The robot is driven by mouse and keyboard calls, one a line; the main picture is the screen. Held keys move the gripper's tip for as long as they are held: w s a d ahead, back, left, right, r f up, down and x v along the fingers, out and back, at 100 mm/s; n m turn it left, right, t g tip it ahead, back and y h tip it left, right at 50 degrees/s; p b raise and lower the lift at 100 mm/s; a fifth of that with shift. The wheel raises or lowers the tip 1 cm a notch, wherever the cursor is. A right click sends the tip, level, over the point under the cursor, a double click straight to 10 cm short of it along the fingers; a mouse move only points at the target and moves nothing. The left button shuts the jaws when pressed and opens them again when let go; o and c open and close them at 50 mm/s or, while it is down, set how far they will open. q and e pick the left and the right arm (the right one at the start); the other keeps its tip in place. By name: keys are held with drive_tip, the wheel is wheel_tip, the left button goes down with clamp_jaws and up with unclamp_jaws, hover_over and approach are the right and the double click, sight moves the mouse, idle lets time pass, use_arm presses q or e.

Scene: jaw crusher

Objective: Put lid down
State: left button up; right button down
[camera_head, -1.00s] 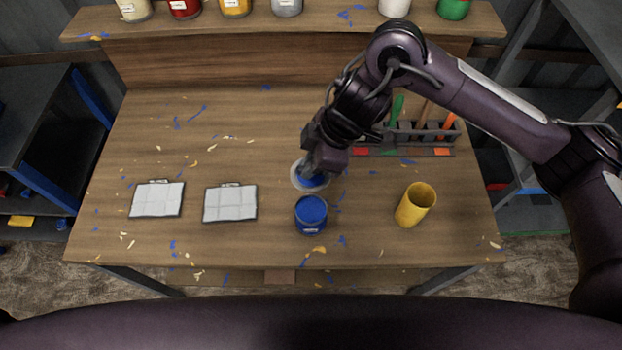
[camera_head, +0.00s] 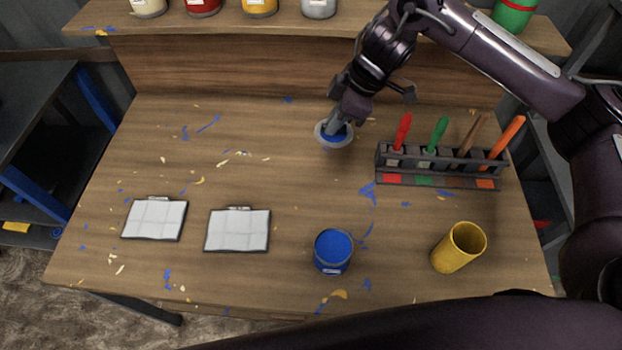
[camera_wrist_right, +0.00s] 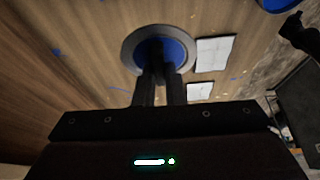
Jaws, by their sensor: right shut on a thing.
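The lid (camera_head: 320,138) is a round grey rim with a blue centre, at the back middle of the table in the head view. It also shows in the right wrist view (camera_wrist_right: 133,58). My right gripper (camera_head: 337,126) is shut on the lid from above; its two fingers meet at the blue centre in the wrist view (camera_wrist_right: 160,72). I cannot tell whether the lid touches the table. The open paint can (camera_head: 332,266), full of blue paint, stands upright nearer the front, apart from the lid. My left gripper does not show clearly in either view.
A rack (camera_head: 440,162) with several coloured-handled tools stands right of the lid. A yellow cup (camera_head: 452,254) is at front right. Two white pads (camera_head: 155,219) (camera_head: 237,231) lie at front left. A raised shelf (camera_head: 250,62) bounds the back. The left middle is mostly clear.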

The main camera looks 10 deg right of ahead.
drive_tip(key=b, duration=0.4)
hover_over(324, 184)
drive_tip(key=d, duration=0.2)
drive_tip(key=f, duration=1.5)
drive_tip(key=shift+s+a+f, duration=0.2)
drive_tip(key=shift+a+f, duration=0.05)
drive_tip(key=shift+f, duration=0.15)
wheel_tip(324, 184, down, 4)
drive_tip(key=shift+r+b, duration=0.1)
drive_tip(key=shift+b, duration=0.6)
drive_tip(key=c, duration=1.9)
unclamp_jaws()
drive_tip(key=shift+c, duration=0.2)
drive_tip(key=o, duration=0.4)
drive_tip(key=shift+o, duration=0.2)
